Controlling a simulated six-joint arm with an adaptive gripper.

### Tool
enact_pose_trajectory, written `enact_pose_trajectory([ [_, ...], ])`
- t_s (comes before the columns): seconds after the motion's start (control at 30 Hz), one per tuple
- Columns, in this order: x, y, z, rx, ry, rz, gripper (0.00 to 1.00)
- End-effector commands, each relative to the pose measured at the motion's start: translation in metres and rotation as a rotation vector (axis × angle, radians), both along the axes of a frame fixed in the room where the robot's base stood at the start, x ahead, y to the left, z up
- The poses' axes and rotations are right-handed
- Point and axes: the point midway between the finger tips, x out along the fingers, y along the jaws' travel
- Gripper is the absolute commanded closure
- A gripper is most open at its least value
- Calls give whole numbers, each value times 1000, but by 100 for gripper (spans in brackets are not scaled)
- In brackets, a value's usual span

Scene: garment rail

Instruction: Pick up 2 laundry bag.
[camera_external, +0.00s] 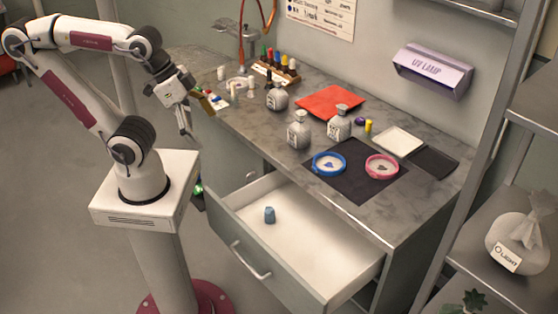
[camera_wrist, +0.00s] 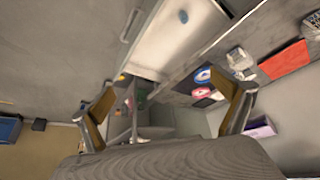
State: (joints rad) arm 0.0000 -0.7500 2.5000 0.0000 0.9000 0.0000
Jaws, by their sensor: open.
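A white tied bag (camera_external: 512,243) with a tag reading "LIGHT" stands on the lower shelf at the far right of the external view. It is the only bag I can make out; I see no second one. My gripper (camera_external: 187,128) hangs in the air at the left end of the bench, far from the bag. In the wrist view my gripper (camera_wrist: 158,98) has its two fingers wide apart with nothing between them.
An open drawer (camera_external: 325,232) holds a small blue object (camera_external: 269,214). The bench carries bottles (camera_external: 299,130), a red cloth (camera_external: 330,102), a blue ring (camera_external: 329,163) and a pink ring (camera_external: 382,166). Metal shelving (camera_external: 538,110) stands at right, with a plant (camera_external: 468,302) near the bag.

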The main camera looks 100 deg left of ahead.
Motion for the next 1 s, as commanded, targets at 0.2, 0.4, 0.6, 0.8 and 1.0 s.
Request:
enact_pose_trajectory([
  [0.2, 0, 0, 0, 0, 0, 0, 26],
  [0.4, 0, 0, 0, 0, 0, 0, 65],
  [0.6, 0, 0, 0, 0, 0, 0, 65],
  [0.8, 0, 2, 0, 0, 0, 11, 65],
  [1.0, 2, 15, -10, -1, 45, 68, 65],
])
